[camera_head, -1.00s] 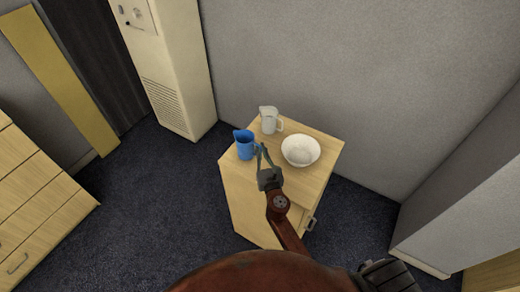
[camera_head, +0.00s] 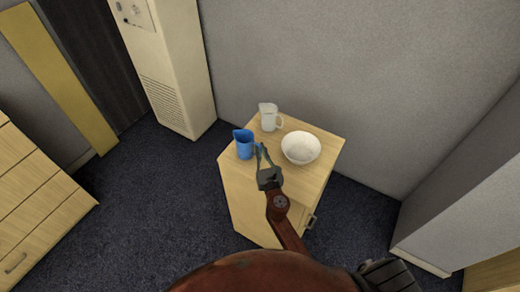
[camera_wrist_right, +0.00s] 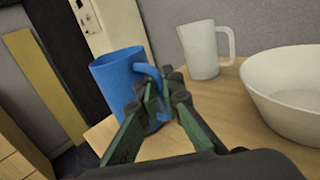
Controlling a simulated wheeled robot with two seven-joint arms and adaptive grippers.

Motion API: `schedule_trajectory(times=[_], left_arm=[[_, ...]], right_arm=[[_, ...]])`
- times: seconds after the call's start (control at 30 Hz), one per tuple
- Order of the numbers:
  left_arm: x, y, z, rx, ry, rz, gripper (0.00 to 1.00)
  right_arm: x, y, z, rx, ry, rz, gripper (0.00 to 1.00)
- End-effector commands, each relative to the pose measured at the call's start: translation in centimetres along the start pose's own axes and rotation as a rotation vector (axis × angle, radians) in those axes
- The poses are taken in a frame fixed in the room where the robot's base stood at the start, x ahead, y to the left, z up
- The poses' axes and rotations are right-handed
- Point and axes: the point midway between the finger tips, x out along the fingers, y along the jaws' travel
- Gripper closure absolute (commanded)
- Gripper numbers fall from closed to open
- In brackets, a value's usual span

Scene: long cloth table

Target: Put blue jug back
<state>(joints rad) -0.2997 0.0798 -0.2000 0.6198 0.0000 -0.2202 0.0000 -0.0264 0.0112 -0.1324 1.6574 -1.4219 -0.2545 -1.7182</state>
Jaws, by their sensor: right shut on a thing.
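The blue jug (camera_head: 244,145) is upright at the left edge of the small wooden cabinet's top (camera_head: 300,186). My right gripper (camera_head: 262,155) reaches in from the front and is shut on the jug's handle. In the right wrist view the blue jug (camera_wrist_right: 118,77) stands at the left with its handle between the fingers (camera_wrist_right: 160,95). The fingers hide the lower part of the handle. I cannot tell whether the jug's base touches the cabinet top. My left gripper is not in view.
A white jug (camera_head: 268,117) stands at the cabinet's back corner, behind the blue jug. A white bowl (camera_head: 300,148) sits to the right of my gripper. A grey wall (camera_head: 330,70) rises behind. A tall beige unit (camera_head: 178,80) stands at the back left.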

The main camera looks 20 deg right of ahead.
Motion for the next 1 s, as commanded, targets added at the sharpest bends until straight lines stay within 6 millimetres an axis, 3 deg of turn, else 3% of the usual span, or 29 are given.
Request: schedule_trajectory(times=[0.3, 0.33, 0.6, 0.87, 1.0], left_arm=[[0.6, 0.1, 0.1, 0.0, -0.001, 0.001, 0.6], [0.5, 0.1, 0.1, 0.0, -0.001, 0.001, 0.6], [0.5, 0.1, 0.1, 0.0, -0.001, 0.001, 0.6], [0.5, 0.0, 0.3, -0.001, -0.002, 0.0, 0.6], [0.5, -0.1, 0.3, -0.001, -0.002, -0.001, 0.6]], right_arm=[[0.0, 0.0, -0.6, 0.0, -0.001, 0.0, 1.0], [0.0, 0.0, -0.5, 0.0, -0.001, 0.0, 0.92], [0.0, 0.0, -0.5, 0.0, -0.001, 0.0, 0.73], [-0.1, 0.0, -0.6, -0.001, 0.001, 0.0, 0.73], [-1.0, 0.0, -0.7, -0.001, 0.002, 0.0, 0.73]])
